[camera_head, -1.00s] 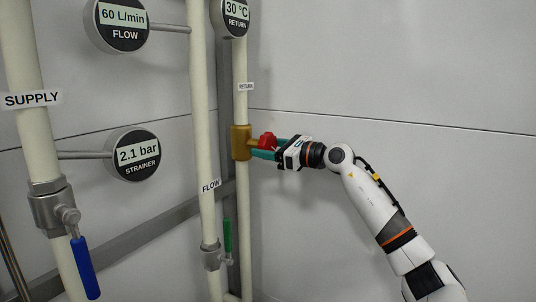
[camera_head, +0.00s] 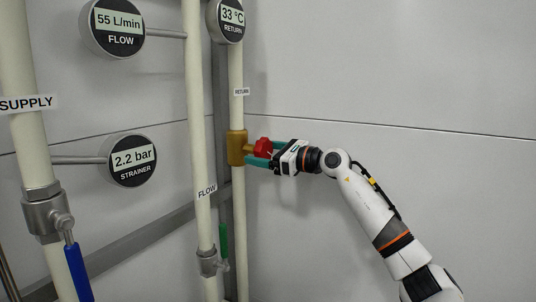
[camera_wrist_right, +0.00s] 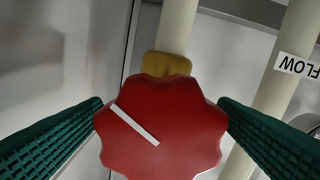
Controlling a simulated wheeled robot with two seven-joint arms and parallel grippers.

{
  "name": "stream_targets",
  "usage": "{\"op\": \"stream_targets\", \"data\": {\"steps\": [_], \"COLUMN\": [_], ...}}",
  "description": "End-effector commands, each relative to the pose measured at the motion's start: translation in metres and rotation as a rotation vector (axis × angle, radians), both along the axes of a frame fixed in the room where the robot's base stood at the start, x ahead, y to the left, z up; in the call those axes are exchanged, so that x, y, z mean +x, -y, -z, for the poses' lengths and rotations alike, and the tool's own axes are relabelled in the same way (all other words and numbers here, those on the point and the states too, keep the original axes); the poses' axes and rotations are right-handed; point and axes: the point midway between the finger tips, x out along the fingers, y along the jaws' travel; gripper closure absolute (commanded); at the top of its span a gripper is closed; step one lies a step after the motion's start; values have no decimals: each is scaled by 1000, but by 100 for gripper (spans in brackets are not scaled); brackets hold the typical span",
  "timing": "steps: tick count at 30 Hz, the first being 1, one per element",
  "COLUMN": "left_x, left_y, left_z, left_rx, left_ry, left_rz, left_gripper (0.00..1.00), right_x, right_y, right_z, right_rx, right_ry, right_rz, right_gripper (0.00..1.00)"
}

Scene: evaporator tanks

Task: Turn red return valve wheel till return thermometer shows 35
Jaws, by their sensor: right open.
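The red return valve wheel (camera_head: 263,147) sits on a brass valve body (camera_head: 237,147) on the return pipe. The return thermometer (camera_head: 231,17) above it reads 33 °C. My right gripper (camera_head: 262,154) is at the wheel, with its green fingers on either side of it. In the right wrist view the red wheel (camera_wrist_right: 160,128) fills the middle, its white mark slanting from upper left to lower right. The green fingers (camera_wrist_right: 165,135) stand open at its left and right edges; contact is hard to tell. My left gripper is not in view.
The flow gauge (camera_head: 116,25) reads 55 L/min and the strainer gauge (camera_head: 133,160) reads 2.2 bar. The flow pipe (camera_head: 198,120) with a green-handled valve (camera_head: 224,242) stands just left of the return pipe. A blue-handled valve (camera_head: 77,270) is on the supply pipe. Bare wall lies right.

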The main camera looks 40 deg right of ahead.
Motion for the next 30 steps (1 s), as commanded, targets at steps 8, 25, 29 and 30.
{"op": "stream_targets", "data": {"steps": [8,25,29,30], "left_x": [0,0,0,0], "left_y": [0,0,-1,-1], "left_z": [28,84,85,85], "left_rx": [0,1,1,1], "left_ry": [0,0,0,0], "left_rz": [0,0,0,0], "left_gripper": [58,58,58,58], "right_x": [-30,-110,-115,-115], "right_y": [10,32,33,33], "right_z": [9,2,1,1], "right_rx": [-5,0,0,0], "right_ry": [-3,0,-1,-1], "right_rz": [3,0,0,0], "right_gripper": [19,19,19,19]}}
